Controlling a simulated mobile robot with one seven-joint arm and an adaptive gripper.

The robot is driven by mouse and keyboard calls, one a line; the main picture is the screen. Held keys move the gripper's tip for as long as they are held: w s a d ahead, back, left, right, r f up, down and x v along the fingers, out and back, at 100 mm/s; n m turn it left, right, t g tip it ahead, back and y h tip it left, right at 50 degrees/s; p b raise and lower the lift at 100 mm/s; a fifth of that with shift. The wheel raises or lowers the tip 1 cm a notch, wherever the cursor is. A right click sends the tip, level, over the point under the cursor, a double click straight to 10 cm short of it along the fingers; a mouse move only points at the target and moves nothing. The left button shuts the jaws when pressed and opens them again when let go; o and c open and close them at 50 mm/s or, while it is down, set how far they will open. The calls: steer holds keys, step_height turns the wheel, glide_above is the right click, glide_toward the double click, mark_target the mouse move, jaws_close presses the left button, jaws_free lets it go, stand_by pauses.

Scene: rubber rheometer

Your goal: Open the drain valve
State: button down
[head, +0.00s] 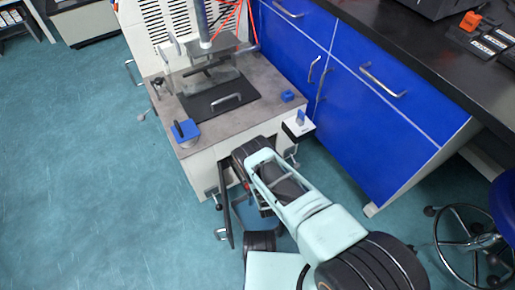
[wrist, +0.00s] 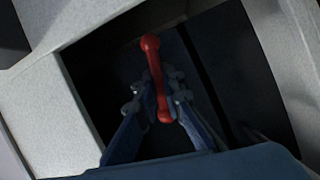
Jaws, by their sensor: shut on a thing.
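A red valve handle (wrist: 155,70) with rounded ends stands in a dark opening in the machine's body in the wrist view. My gripper (wrist: 158,105) is inside that opening, its two fingers shut on the lower part of the handle, one on each side. In the head view my arm reaches down to the lower front of the rheometer (head: 235,85). The handle and most of my gripper are hidden there behind my arm. The valve body behind the handle is too dark to make out.
A narrow dark door panel (head: 226,205) stands open beside my arm. Pale walls (wrist: 75,115) border the opening closely. Blue cabinets (head: 375,95) stand to the right, with a stool (head: 485,240) at the far right. The floor at left is clear.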

steer(key=shift+w+a+n+t, duration=0.1)
steer(key=shift+n+t, duration=0.2)
steer(key=shift+n, duration=0.2)
steer(key=c, duration=2)
jaws_free()
steer(key=shift+c, duration=0.2)
